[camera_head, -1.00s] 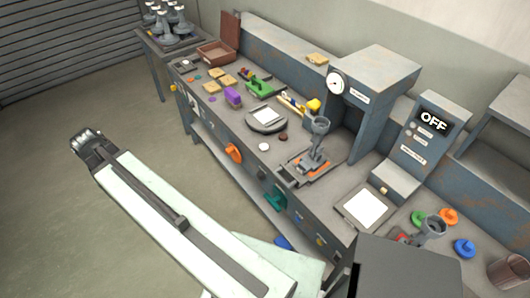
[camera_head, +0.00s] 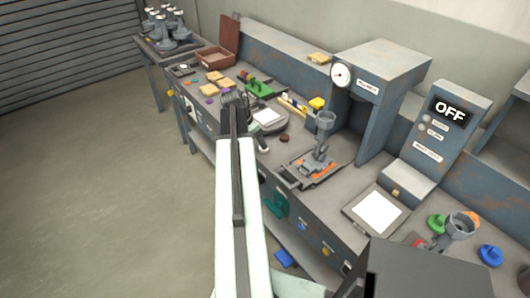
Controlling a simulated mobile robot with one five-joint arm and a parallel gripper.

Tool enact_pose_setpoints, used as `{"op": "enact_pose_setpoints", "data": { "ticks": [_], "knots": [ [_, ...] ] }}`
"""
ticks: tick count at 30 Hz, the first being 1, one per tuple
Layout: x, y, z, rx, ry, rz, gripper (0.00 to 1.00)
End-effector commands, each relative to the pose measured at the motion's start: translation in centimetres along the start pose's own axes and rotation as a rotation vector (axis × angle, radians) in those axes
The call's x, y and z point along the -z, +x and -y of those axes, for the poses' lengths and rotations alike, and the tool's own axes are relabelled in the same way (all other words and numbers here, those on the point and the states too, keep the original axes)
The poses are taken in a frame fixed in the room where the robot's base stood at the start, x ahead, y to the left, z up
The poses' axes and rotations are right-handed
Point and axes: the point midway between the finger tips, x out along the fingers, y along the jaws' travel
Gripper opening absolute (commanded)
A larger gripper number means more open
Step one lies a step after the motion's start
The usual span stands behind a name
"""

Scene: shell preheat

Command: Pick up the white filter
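A small white disc, which looks like the white filter (camera_head: 264,149), lies on the workbench near its front edge. My arm partly covers it in the head view. A dark brown disc (camera_head: 284,138) lies just right of it. My gripper (camera_head: 232,97) is over the bench's front part, farther up the picture than the white disc and apart from it. Its fingers are too small and dark to show whether they are open or shut.
A round grey device with a white top (camera_head: 268,117) stands behind the disc. A grey funnel-topped stand (camera_head: 324,142) is to the right. A green tool (camera_head: 258,88) and several tan pieces lie near my gripper. A white-topped plate (camera_head: 377,212) is at the lower right.

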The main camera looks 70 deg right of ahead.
Motion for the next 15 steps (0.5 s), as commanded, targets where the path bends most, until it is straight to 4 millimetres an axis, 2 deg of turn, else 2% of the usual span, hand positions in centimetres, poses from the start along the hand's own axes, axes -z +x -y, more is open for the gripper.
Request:
{"op": "enact_pose_setpoints", "data": {
  "ticks": [5,12,15],
  "knots": [
    [0.1,0.8,0.0,0.0,0.001,0.0,0.64],
    [-0.1,5.0,0.2,-0.001,0.003,-0.001,0.64],
    [-0.2,5.8,0.2,-0.001,0.002,-0.001,0.64]
  ]
}}
